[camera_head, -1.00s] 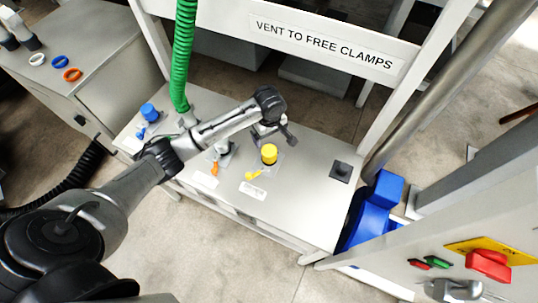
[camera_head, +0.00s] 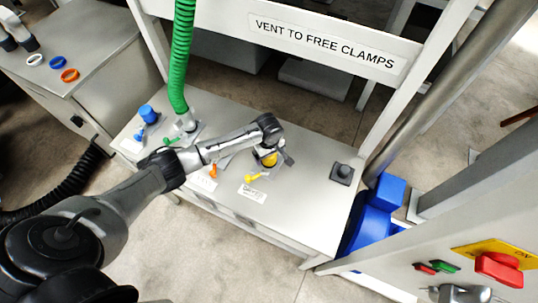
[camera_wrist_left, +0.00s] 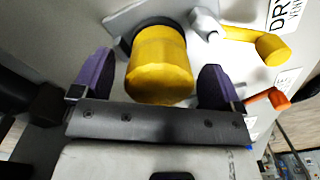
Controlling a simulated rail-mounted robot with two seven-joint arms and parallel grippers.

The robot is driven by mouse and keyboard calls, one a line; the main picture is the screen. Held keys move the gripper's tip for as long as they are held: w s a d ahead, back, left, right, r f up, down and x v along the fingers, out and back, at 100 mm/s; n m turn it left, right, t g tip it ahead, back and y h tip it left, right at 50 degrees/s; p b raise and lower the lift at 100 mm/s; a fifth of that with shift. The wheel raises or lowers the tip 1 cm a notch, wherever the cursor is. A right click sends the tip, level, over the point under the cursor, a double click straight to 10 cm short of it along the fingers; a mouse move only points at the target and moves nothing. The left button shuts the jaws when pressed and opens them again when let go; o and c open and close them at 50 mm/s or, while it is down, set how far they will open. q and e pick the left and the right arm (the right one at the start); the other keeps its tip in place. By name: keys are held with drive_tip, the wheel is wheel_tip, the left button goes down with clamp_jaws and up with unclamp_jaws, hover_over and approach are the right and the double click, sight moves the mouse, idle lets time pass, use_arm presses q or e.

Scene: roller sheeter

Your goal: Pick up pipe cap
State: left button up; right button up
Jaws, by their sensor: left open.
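The yellow pipe cap (camera_wrist_left: 160,68) is a short cylinder seated on a dark round base on the bench. In the left wrist view it stands between the two purple fingers of my left gripper (camera_wrist_left: 158,80), which is open with a gap on each side of the cap. In the head view my left gripper (camera_head: 272,155) is over the yellow cap (camera_head: 268,160) and hides part of it.
A yellow valve handle (camera_wrist_left: 240,34) and an orange handle (camera_wrist_left: 266,100) sit close to the cap. A blue cap (camera_head: 149,113), a green hose (camera_head: 179,60) and a dark square fitting (camera_head: 342,174) also stand on the bench. Its front right is clear.

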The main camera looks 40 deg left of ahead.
use_arm(q)
drive_tip(key=shift+f, duration=0.6)
drive_tip(key=c, duration=1)
drive_tip(key=shift+o, duration=0.2)
drive_tip(key=shift+r, duration=0.15)
drive_tip(key=shift+r, duration=0.6)
wheel_tip(320, 180, up, 3)
drive_tip(key=shift+w+f+p, duration=0.1)
drive_tip(key=shift+p, duration=0.4)
drive_tip(key=s+d+r+p, duration=0.2)
drive_tip(key=s+d+r, duration=0.4)
drive_tip(key=s+d, duration=0.2)
drive_tip(key=shift+s+r, duration=0.25)
drive_tip(key=shift+r, duration=0.1)
